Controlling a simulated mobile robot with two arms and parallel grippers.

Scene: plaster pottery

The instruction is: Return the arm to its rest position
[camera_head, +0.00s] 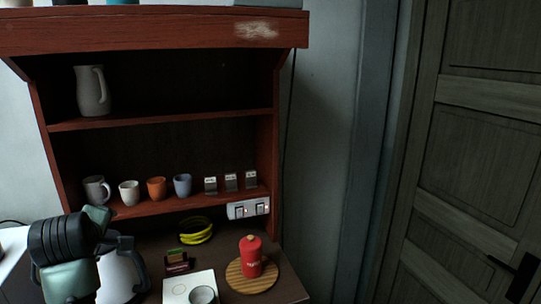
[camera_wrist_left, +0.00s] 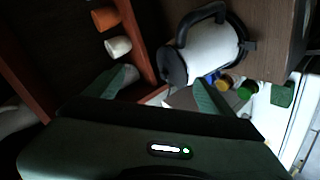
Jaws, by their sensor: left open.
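My left arm comes in at the lower left of the head view, with its dark ribbed wrist and green-grey gripper (camera_head: 104,225) in front of the shelf unit's lower left. In the left wrist view the two fingers of my left gripper (camera_wrist_left: 155,90) stand wide apart. No object is held between them. A white kettle (camera_head: 118,272) with a dark handle stands on the counter, partly hidden behind the arm in the head view. The kettle (camera_wrist_left: 208,50) lies beyond the fingers in the left wrist view. My right gripper is not in view.
The red-brown shelf unit (camera_head: 160,124) holds a grey pitcher (camera_head: 92,91) above and a row of cups below, including an orange cup (camera_head: 156,188). A red canister (camera_head: 251,256) stands on a round wooden board (camera_head: 270,284). Yellow bananas (camera_head: 196,232) lie behind.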

